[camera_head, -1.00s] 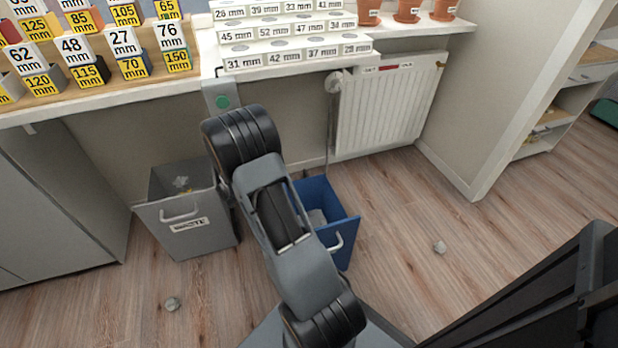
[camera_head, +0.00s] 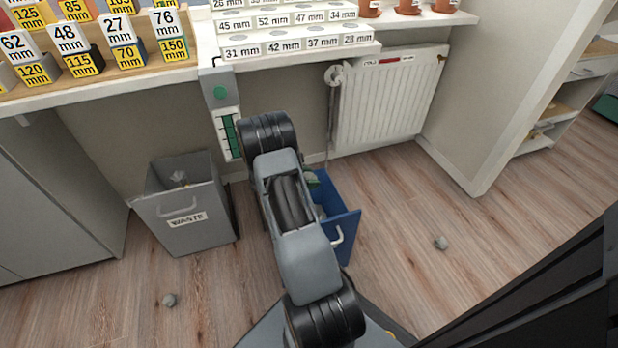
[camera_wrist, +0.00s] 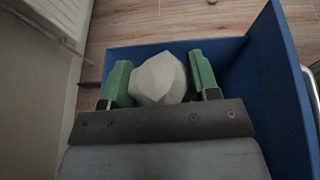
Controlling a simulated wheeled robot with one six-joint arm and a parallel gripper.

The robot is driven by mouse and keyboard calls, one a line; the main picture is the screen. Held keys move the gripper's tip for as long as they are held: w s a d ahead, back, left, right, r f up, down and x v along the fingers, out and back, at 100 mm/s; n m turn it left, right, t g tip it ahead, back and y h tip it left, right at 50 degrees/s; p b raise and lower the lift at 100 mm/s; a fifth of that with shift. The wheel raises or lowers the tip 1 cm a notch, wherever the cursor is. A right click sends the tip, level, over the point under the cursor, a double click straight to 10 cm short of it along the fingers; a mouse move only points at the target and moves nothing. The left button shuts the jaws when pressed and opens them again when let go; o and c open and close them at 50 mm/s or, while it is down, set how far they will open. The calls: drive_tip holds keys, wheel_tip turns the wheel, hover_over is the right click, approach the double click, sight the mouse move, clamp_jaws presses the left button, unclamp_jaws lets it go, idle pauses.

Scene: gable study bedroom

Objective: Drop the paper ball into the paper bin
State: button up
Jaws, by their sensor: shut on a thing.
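My gripper (camera_wrist: 159,68) has green fingers and is shut on a pale grey, faceted paper ball (camera_wrist: 158,80). In the wrist view, the ball sits between the fingers with the blue bin (camera_wrist: 282,62) behind it and to the right. The bin is open-topped with a metal handle and stands on the floor. In the head view, my arm covers part of the blue bin (camera_head: 346,224), and a bit of green finger shows at its back edge. Any label on this bin is hidden. The ball's height over the rim is hard to tell.
A grey bin labelled WASTE (camera_head: 190,236) stands left, with crumpled paper inside. A radiator (camera_head: 388,100) and a loaded worktop edge (camera_head: 110,90) are behind. Floor at right is mostly clear.

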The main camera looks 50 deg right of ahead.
drive_tip(key=shift+f+b, duration=0.7)
drive_tip(key=shift+f, duration=0.65)
drive_tip(key=o, duration=1)
drive_tip(key=shift+p+v, duration=2.3)
drive_tip(key=shift+v, duration=4.7)
